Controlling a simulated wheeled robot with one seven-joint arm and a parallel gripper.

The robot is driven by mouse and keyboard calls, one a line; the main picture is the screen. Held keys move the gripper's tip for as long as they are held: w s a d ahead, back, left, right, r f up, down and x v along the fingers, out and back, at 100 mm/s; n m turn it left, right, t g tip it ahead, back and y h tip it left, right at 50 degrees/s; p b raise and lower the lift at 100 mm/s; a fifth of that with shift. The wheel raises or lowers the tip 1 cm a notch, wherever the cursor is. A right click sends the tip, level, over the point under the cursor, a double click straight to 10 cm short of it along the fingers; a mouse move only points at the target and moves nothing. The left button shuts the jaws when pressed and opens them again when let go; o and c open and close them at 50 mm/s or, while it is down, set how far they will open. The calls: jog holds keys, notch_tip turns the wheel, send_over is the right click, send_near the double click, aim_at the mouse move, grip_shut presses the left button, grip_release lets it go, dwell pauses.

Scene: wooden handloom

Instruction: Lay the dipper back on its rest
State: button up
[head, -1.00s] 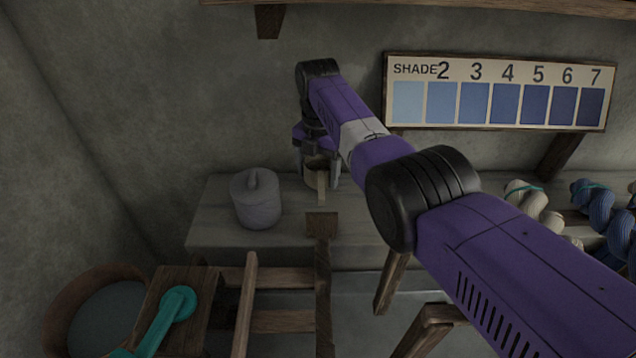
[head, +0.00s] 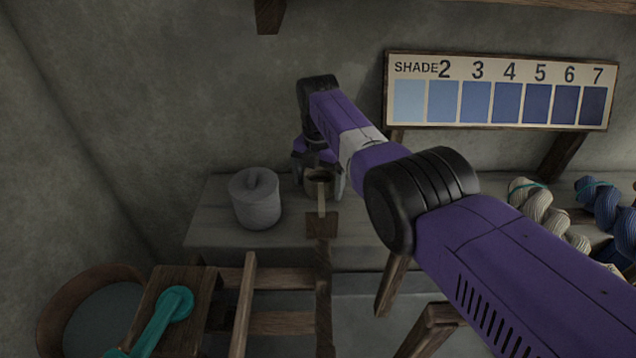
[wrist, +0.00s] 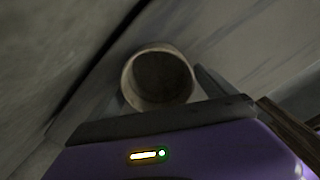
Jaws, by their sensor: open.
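The dipper (head: 321,200) has a pale round cup with a dark inside and a light wooden handle toward the viewer. Its handle end meets a brown wooden block (head: 321,224), which looks like the rest; the exact contact is too small to tell. My gripper (head: 320,181) is open, with one finger on each side of the cup. In the wrist view the cup (wrist: 158,80) shows from above, open side up, with a dark finger close beside it. Whether the fingers touch the cup is unclear.
A grey lidded pot (head: 256,200) stands left of the dipper on the grey bench (head: 215,225). Wooden loom beams (head: 285,279) and a teal crank (head: 165,318) are in front. A shade board (head: 498,91) and yarn skeins (head: 540,210) are at right.

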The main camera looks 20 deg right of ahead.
notch_tip(320, 180, up, 12)
jog(key=p, duration=0.2)
jog(key=shift+r, duration=0.15)
jog(key=shift+p, duration=0.3)
dwell(0.3)
